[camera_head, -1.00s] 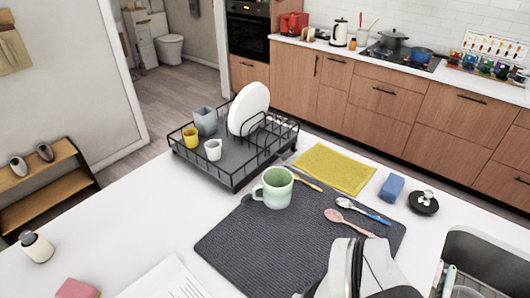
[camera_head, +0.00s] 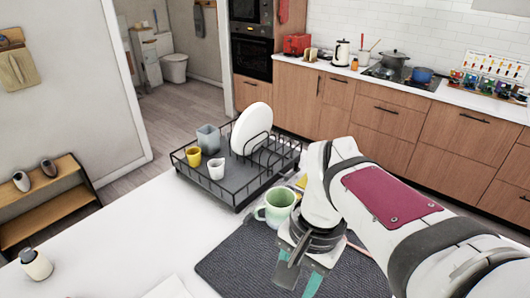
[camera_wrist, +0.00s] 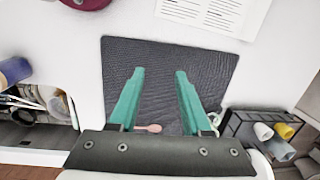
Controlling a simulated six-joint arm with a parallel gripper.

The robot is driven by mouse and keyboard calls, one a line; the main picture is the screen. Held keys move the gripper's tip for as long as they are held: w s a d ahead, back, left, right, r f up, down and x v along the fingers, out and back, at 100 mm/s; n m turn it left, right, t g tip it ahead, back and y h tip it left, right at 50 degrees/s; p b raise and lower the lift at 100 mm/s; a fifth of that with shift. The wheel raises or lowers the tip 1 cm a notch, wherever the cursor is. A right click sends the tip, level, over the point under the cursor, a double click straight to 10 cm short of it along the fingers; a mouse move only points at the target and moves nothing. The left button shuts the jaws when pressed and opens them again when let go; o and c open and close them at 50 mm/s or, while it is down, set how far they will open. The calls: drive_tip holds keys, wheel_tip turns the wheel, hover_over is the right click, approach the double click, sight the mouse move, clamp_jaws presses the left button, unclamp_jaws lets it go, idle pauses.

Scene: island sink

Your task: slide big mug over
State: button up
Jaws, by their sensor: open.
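The big mug (camera_head: 276,207), pale green with a white lower band, stands upright on the dark drying mat (camera_head: 238,262) just in front of the dish rack. Its handle points left. My gripper (camera_head: 299,270) is open and empty, in front of and slightly right of the mug, pointing down over the mat. In the wrist view the green fingers (camera_wrist: 160,72) are spread apart above the bare mat (camera_wrist: 165,58). A pale bit beside the right finger may be the mug, mostly hidden there.
The dish rack (camera_head: 236,187) holds a white plate (camera_head: 252,129), a grey cup (camera_head: 208,138), a yellow cup (camera_head: 193,156) and a white cup (camera_head: 216,168). A pink spoon (camera_wrist: 148,128) lies on the mat.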

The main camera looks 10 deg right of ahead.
drive_tip(key=w+m, duration=0.3)
drive_tip(key=w, duration=0.8)
drive_tip(key=m+h, duration=0.1)
drive_tip(key=m, duration=0.6)
hover_over(282, 215)
wheel_tip(282, 215, down, 14)
drive_tip(key=shift+r, duration=0.1)
drive_tip(key=shift+w+f, duration=0.2)
drive_tip(key=shift+f, duration=0.05)
drive_tip(key=shift+f, duration=0.1)
wheel_tip(282, 215, down, 7)
drive_tip(key=shift+f, duration=0.1)
